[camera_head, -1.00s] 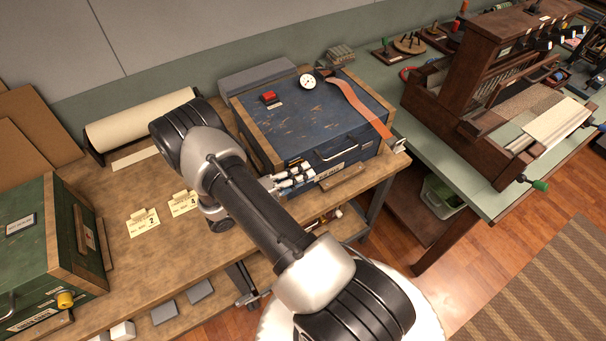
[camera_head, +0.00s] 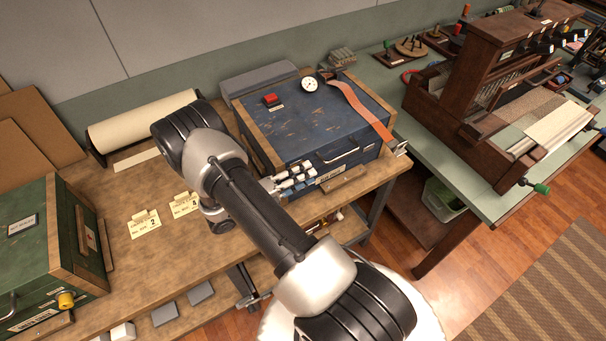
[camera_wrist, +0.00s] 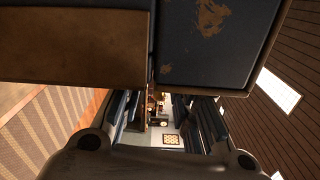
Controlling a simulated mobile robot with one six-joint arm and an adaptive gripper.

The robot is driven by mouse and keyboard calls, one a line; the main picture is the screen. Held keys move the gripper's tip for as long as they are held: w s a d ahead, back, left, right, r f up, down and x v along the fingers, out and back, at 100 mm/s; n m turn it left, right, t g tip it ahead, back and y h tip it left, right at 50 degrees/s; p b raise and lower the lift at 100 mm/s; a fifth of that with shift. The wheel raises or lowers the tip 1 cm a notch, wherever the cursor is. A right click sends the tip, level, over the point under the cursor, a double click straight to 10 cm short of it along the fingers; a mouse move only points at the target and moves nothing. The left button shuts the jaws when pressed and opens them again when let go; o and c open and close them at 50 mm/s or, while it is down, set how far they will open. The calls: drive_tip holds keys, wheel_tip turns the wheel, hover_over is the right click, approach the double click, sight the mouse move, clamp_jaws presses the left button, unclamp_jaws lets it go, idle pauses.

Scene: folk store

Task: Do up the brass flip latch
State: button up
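A worn blue chest (camera_head: 312,115) with wooden end bands stands on the workbench, its lid down. An orange strap (camera_head: 357,103) lies over its lid. I cannot make out the brass flip latch in either view; my gripper and arm cover part of the chest's front. My gripper (camera_head: 291,181) is at the lower left of that front, close to it; I cannot tell whether it touches. In the wrist view, the fingers of my gripper (camera_wrist: 162,122) are apart with nothing seen held between them. The chest's blue worn face (camera_wrist: 228,45) and wooden band (camera_wrist: 72,45) fill the top.
A red button (camera_head: 270,99) and a round dial (camera_head: 310,84) sit on the chest's lid. A green chest (camera_head: 35,240) stands at left, past numbered cards (camera_head: 145,224) on the workbench (camera_head: 150,265). A wooden loom (camera_head: 490,85) stands on the green table at right.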

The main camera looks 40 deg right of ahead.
drive_tip(key=v, duration=1.2)
idle(0.5)
drive_tip(key=s+a+r+m+y, duration=0.1)
drive_tip(key=s+r+m+y, duration=0.15)
drive_tip(key=r+m, duration=0.25)
drive_tip(key=s+a+r+m+y+b, duration=0.1)
drive_tip(key=s+r+m+y, duration=0.1)
drive_tip(key=r+m+y, duration=0.3)
drive_tip(key=s+a+r+m+y, duration=0.1)
drive_tip(key=s+r+m+y, duration=0.1)
drive_tip(key=r+m, duration=0.4)
drive_tip(key=s+a+r+m+t+y+b, duration=0.1)
drive_tip(key=s+a+r+m+t+y, duration=0.7)
drive_tip(key=m, duration=0.7)
drive_tip(key=shift+s+a+r+m+t+b, duration=0.35)
drive_tip(key=shift+s+a+t, duration=0.25)
drive_tip(key=shift+s+a, duration=0.4)
drive_tip(key=shift+w+f, duration=0.1)
